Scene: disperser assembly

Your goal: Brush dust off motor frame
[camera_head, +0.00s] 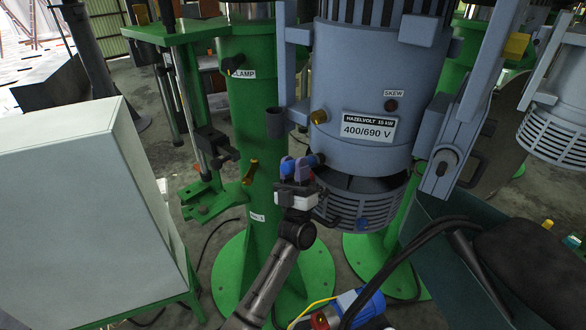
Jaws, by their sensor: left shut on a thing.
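The motor frame (358,158) is a blue-grey cylindrical housing at the upper middle, with a "HAZELVOLT 15 kW 400/690 V" plate (368,128) and a slotted lower ring (365,210). My left gripper (300,170) is in front of the frame's lower left side, below a brass knob (319,116). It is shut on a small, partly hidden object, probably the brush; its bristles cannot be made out. I cannot tell whether this object touches the frame. No dust can be made out at this size. My right gripper is not in view.
A green column (258,120) stands left of the frame, with a yellow-handled lever (250,172). A large pale cabinet (75,210) fills the left. A blue cylindrical device (360,305) and dark cables lie at the bottom. A dark green bin (425,215) is at lower right.

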